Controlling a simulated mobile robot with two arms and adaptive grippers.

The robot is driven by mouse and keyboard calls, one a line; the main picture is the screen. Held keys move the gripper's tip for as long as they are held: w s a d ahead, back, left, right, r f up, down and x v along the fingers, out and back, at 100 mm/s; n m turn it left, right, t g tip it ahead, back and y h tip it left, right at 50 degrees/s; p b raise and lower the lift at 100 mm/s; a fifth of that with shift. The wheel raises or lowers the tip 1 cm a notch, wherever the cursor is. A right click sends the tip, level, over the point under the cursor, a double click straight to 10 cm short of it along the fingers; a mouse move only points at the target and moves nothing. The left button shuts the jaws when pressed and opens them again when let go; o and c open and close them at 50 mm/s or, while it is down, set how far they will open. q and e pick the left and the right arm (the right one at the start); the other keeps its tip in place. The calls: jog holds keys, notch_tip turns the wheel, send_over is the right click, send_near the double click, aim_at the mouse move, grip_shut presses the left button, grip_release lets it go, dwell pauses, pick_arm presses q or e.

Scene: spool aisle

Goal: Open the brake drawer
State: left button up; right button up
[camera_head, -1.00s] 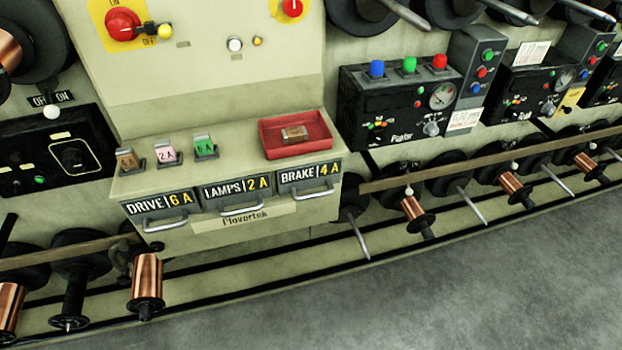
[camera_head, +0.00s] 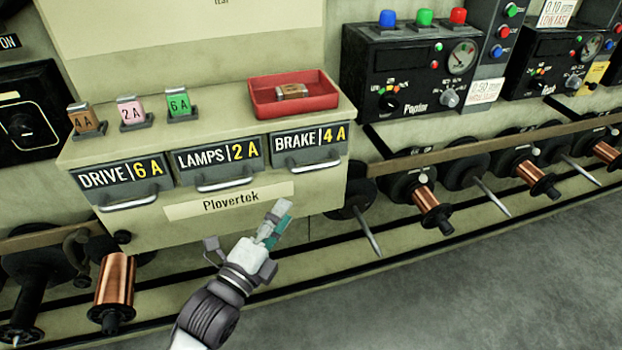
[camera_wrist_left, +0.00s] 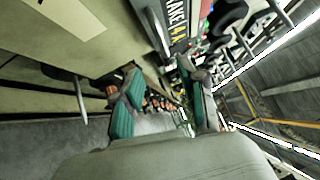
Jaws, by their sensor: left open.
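The brake drawer (camera_head: 308,137), labelled "BRAKE 4 A", is the rightmost of three drawers in the beige cabinet and looks shut. Its pale bar handle (camera_head: 317,156) runs below the label. My left gripper (camera_head: 244,229) is open and empty, in front of the cabinet, below and left of that handle and apart from it. In the left wrist view, the teal-padded fingers of the left gripper (camera_wrist_left: 158,98) are spread, with the brake drawer label (camera_wrist_left: 179,25) and its handle (camera_wrist_left: 157,30) beyond them. My right gripper is not in view.
The drive drawer (camera_head: 121,180) and lamps drawer (camera_head: 218,162) sit left of the brake drawer. A red tray (camera_head: 330,103) holding a small fuse stands on the cabinet top. A rail (camera_head: 470,143) and copper spools (camera_head: 428,208) lie to the right. Grey floor is clear in front.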

aim_at(315, 165)
pick_arm(q)
jog(key=x, duration=0.8)
jog(key=b+x, duration=0.1)
jog(key=x, duration=0.3)
jog(key=shift+w+d+r, duration=0.2)
jog(key=shift+d+r, duration=0.05)
jog(key=shift+r, duration=0.05)
jog(key=shift+w+d+r, duration=0.1)
jog(key=shift+w+d, duration=0.15)
jog(key=shift+w, duration=0.25)
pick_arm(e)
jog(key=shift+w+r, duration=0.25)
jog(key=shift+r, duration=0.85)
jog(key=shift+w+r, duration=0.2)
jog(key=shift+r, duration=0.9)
pick_arm(q)
grip_shut()
